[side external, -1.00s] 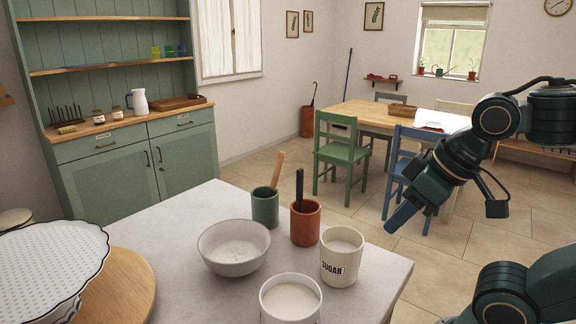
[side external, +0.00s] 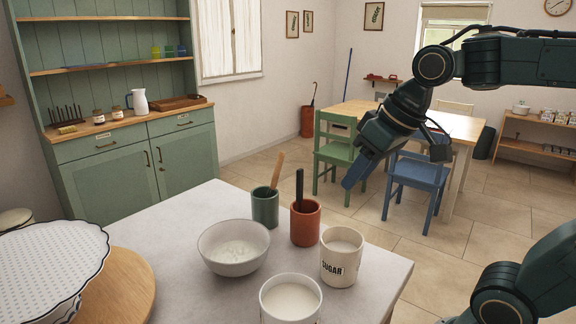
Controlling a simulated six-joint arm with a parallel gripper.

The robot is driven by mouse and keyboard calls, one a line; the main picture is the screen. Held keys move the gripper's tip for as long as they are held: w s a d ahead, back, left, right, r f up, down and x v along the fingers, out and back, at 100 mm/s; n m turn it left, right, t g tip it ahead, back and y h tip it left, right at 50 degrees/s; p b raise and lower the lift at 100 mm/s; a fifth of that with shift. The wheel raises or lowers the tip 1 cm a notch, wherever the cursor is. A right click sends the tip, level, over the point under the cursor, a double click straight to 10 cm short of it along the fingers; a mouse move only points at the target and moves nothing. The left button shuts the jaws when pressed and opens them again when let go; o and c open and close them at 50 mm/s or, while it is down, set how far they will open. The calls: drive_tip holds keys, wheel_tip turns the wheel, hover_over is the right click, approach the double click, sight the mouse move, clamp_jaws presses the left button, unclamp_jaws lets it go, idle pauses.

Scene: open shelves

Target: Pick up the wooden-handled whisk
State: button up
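A wooden handle (side external: 277,171) sticks up out of a dark green cup (side external: 265,208) on the grey counter. It leans a little to the right. Whatever is below the handle is hidden inside the cup, so I cannot see a whisk head. My gripper (side external: 351,184) is in the air to the right of the handle, pointing down and left, clearly apart from it. From this side I see only one blue finger edge, so its opening does not show.
A terracotta cup (side external: 305,229) with a black handle (side external: 299,188) stands right beside the green cup. A bowl of white powder (side external: 234,251), a sugar canister (side external: 342,262) and another white container (side external: 290,303) stand in front. A covered round board (side external: 134,284) is at left.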

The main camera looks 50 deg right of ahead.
drive_tip(key=w+d, duration=0.6)
drive_tip(key=w, duration=0.5)
drive_tip(key=w+d+m+y, duration=0.1)
drive_tip(key=w+d, duration=0.5)
drive_tip(key=w, duration=0.5)
drive_tip(key=shift+w+d+r+g, duration=0.25)
drive_tip(key=shift+d+r+g, duration=0.05)
drive_tip(key=shift+d, duration=0.1)
drive_tip(key=shift+f, duration=0.1)
approach(272, 182)
drive_tip(key=shift+w+d+f, duration=0.45)
drive_tip(key=shift+w+f, duration=0.1)
drive_tip(key=shift+f, duration=0.1)
drive_tip(key=shift+x, duration=2.55)
drive_tip(key=shift+a, duration=0.1)
drive_tip(key=shift+r, duration=0.1)
clamp_jaws()
